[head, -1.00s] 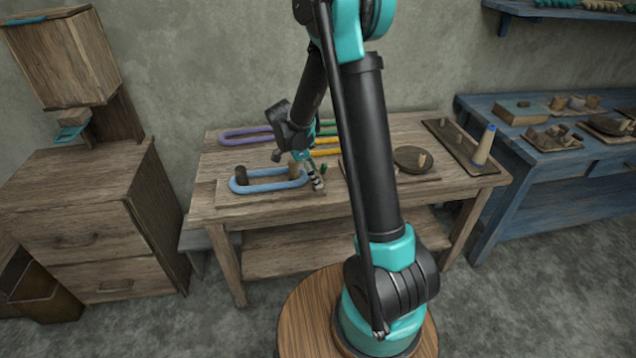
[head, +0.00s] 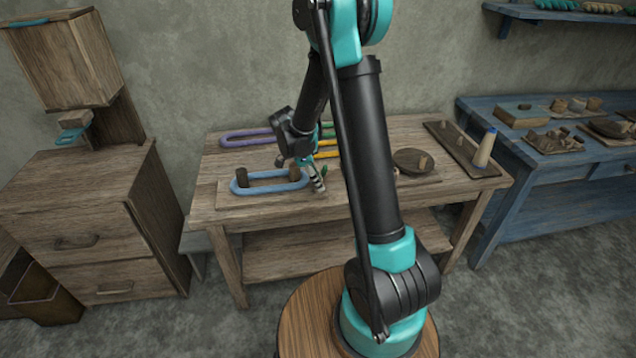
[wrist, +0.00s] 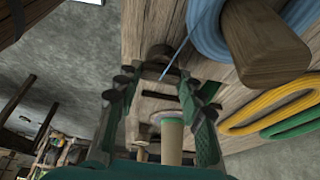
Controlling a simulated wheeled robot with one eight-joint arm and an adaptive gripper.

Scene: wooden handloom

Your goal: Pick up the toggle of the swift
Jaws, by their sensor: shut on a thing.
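The swift is a wooden board (head: 226,202) with two dark upright pegs and a blue skein (head: 262,188) looped around them. The skein also shows in the wrist view (wrist: 207,22), around a thick wooden peg (wrist: 262,45). My gripper (head: 319,180) is just right of the skein's right end, low over the table.
Yellow (head: 326,148) and purple (head: 246,137) skeins lie at the back of the table (head: 212,172). A drawer cabinet (head: 60,210) is at left.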

